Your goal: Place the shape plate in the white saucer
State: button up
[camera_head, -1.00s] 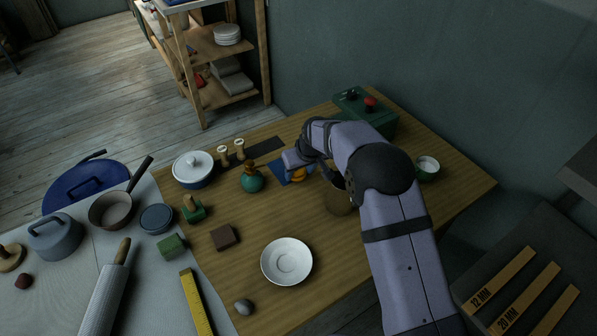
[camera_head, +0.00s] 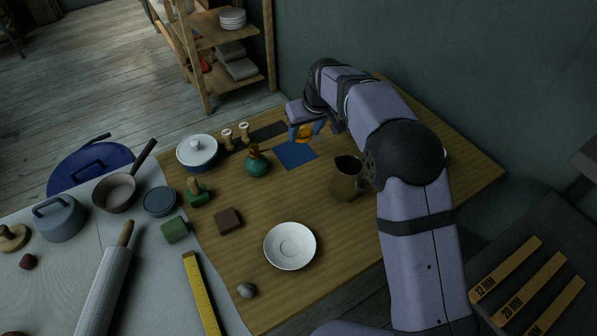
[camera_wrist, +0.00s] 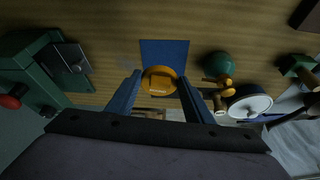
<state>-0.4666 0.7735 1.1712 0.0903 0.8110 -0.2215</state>
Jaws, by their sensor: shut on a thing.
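The shape plate is an orange-yellow round piece (camera_head: 304,133). My gripper (camera_head: 305,135) is shut on it and holds it above the blue square mat (camera_head: 295,154). In the wrist view the plate (camera_wrist: 159,80) sits between my two fingers, with the blue mat (camera_wrist: 165,52) behind it. The white saucer (camera_head: 290,246) lies on the wooden table in the front middle, empty, well in front of my gripper. The saucer does not show in the wrist view.
A brown jug (camera_head: 346,178) stands between my gripper and the table's right part. A brown block (camera_head: 229,221) and a grey stone (camera_head: 247,290) lie near the saucer.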

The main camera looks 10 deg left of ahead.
jog(key=shift+r, duration=0.15)
jog(key=r+p, duration=0.1)
jog(key=r, duration=0.1)
jog(key=r+p, duration=0.1)
jog(key=r, duration=0.1)
jog(key=a+r+p, duration=0.1)
jog(key=r, duration=0.2)
jog(key=s, duration=0.1)
jog(key=s+r+p, duration=0.1)
jog(key=s+r, duration=0.1)
jog(key=s, duration=0.1)
jog(key=shift+d+r+p, duration=0.15)
jog(key=shift+d+p, duration=0.1)
jog(key=shift+p, duration=0.1)
jog(key=s+n, duration=0.1)
jog(key=s, duration=0.2)
jog(key=s+d+f+n, duration=0.1)
jog(key=s, duration=0.2)
jog(key=s+f+n+p, duration=0.1)
jog(key=s, duration=0.2)
jog(key=shift+s+d+f+g+y, duration=0.2)
jog(key=shift+d+g+y, duration=0.1)
jog(key=shift+g+y, duration=0.1)
jog(key=n+g, duration=0.6)
jog(key=n, duration=1.1)
send_over(292, 233)
notch_tip(292, 233, down, 4)
jog(key=shift+f+p, duration=1)
jog(key=shift+f, duration=3.8)
jog(key=shift+f, duration=0.1)
